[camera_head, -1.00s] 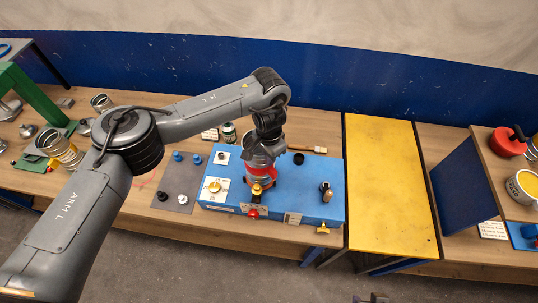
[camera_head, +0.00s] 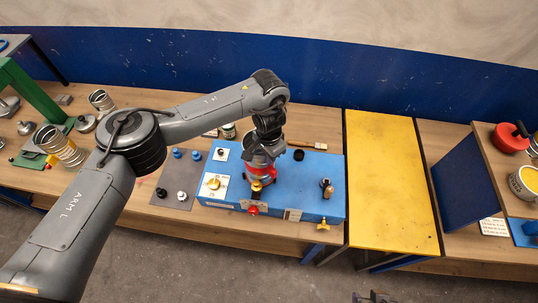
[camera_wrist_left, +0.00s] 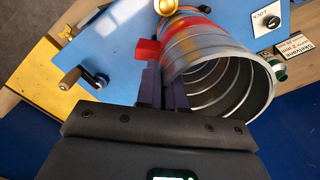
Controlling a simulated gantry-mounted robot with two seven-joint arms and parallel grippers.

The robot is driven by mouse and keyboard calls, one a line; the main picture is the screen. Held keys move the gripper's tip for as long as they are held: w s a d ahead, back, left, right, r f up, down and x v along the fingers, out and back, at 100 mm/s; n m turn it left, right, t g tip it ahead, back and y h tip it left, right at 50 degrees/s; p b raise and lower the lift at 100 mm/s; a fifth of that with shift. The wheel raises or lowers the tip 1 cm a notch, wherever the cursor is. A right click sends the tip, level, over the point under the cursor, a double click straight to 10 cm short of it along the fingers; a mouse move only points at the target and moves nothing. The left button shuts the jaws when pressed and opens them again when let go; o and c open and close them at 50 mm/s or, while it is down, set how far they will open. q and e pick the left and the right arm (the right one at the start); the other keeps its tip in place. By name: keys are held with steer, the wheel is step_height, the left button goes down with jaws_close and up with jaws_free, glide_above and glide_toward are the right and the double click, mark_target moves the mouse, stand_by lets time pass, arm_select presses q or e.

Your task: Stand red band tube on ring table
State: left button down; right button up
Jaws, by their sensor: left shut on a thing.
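The red band tube (camera_wrist_left: 205,60) is a ribbed silver metal duct with a red band near its far end; its open end faces the left wrist camera. My left gripper (camera_wrist_left: 167,85) is shut on its near wall. In the head view the tube (camera_head: 259,171) is over the blue bench unit (camera_head: 300,180), largely covered by my left gripper (camera_head: 266,150). The ring table is not clearly visible under the tube, and I cannot tell whether the tube's lower end touches it.
A brass knob (camera_head: 214,184), a red knob (camera_head: 253,210) and a crank handle (camera_head: 327,188) are on the blue unit. A yellow panel (camera_head: 390,180) to its right is clear. Other metal ducts (camera_head: 61,147) stand at left. A blue upright panel (camera_head: 468,183) stands at right.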

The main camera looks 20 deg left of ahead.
arm_select(q)
steer(key=shift+f, duration=0.3)
steer(key=c, duration=1.2)
jaws_free()
step_height(320, 180, up, 11)
steer(key=shift+f, duration=0.1)
